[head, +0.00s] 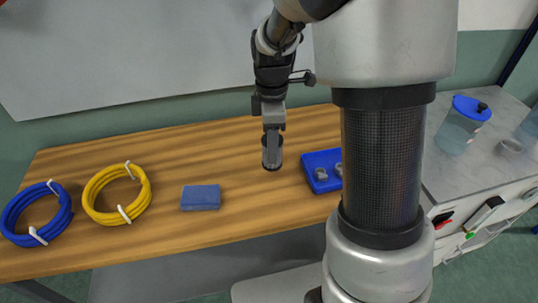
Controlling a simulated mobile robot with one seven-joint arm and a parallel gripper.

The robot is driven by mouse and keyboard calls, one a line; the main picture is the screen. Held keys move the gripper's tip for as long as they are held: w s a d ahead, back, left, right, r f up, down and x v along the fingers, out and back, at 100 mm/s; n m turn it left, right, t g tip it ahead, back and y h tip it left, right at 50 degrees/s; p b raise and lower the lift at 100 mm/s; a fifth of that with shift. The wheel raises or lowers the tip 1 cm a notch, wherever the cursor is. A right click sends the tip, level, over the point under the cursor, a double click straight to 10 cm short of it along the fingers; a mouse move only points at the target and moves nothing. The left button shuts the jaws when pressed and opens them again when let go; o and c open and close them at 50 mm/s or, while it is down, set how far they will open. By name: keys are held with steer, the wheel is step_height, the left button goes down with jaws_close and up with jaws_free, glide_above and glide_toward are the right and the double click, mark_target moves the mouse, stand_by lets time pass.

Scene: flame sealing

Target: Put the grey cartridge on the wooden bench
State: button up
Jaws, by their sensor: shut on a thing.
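My gripper (272,150) points down over the middle of the wooden bench (235,160). It is shut on the grey cartridge (279,152), a small dark grey cylinder that stands upright between the fingers. A finger covers much of the cartridge's front. Its lower end is at or just above the bench top; I cannot tell whether it touches.
A blue block (201,198), a yellow cable coil (116,194) and a blue cable coil (37,214) lie to the left. A blue tray (318,182) with grey parts is close on the right, partly behind my arm. A blue-lidded container (458,128) stands on the grey counter (450,175).

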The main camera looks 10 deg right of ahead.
mark_target(270, 168)
steer(key=shift+f, duration=1.8)
steer(key=shift+f+b, duration=0.1)
steer(key=shift+b, duration=0.2)
steer(key=shift+f, duration=0.15)
steer(key=o, duration=1.1)
steer(key=shift+r, duration=0.2)
